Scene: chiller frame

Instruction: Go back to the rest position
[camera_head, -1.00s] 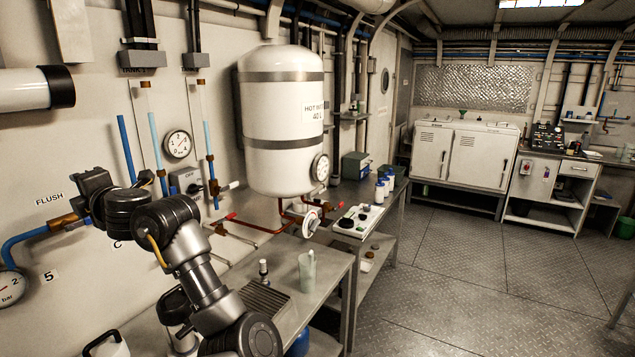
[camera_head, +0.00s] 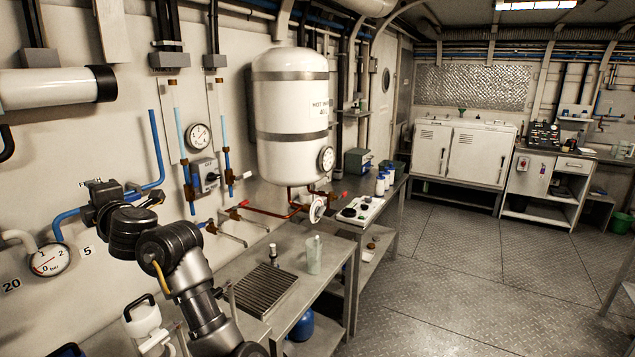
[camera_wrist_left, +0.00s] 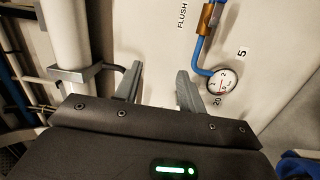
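My left arm (camera_head: 165,245) reaches up from the bottom of the head view, with its dark gripper end near the wall by the FLUSH label. In the left wrist view my left gripper (camera_wrist_left: 158,88) has its two grey fingers apart with nothing between them. The fingers face the pale wall, between a white vertical pipe (camera_wrist_left: 68,35) and a round gauge (camera_wrist_left: 222,81) on a blue pipe (camera_wrist_left: 199,50). I cannot tell whether the fingers touch anything. My right gripper is in neither view.
A white hot water tank (camera_head: 291,115) hangs on the wall. Below stands a metal bench (camera_head: 318,285) with a grill, a clear cup (camera_head: 313,255) and a small bottle (camera_head: 273,254). A white jug (camera_head: 143,325) stands at lower left. The floor (camera_head: 450,280) at right is clear.

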